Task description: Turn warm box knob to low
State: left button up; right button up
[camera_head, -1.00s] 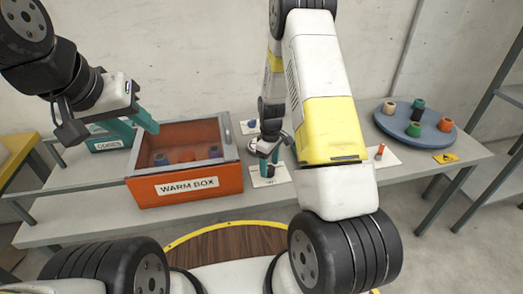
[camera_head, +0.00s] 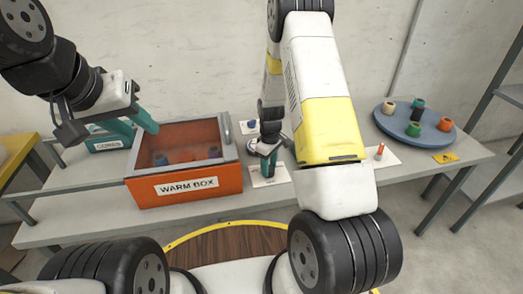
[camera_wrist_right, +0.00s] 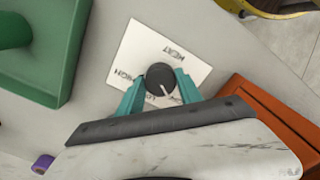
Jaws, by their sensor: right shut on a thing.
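The warm box (camera_head: 185,190) is an orange-red box with a clear top and a "WARM BOX" label on its front. Its black knob (camera_wrist_right: 158,74) stands on a white card (camera_wrist_right: 145,45) marked HEAT, HIGH and a partly covered word at the bottom. The knob's white pointer line aims down and slightly right in the right wrist view, toward the partly covered word. My right gripper (camera_wrist_right: 160,88) is shut on the knob, a teal finger on each side; it also shows in the head view (camera_head: 268,160). My left gripper (camera_head: 132,123) is open and empty above the box's back left.
A green-teal box (camera_head: 105,144) stands behind the warm box at left. A blue round tray (camera_head: 415,128) with several coloured spools is at the right. A card (camera_head: 382,155) with a small red-orange piece lies between. A shelf rack (camera_head: 500,120) stands at far right.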

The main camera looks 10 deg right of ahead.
jog(key=m, duration=0.5)
jog(key=shift+a, duration=0.1)
jog(key=m, duration=0.6)
jog(key=shift+m, duration=0.3)
dwell(0.4)
jog(key=o, duration=1.4)
jog(key=shift+c, duration=0.2)
jog(key=shift+r, duration=3.95)
jog(key=shift+r, duration=0.1)
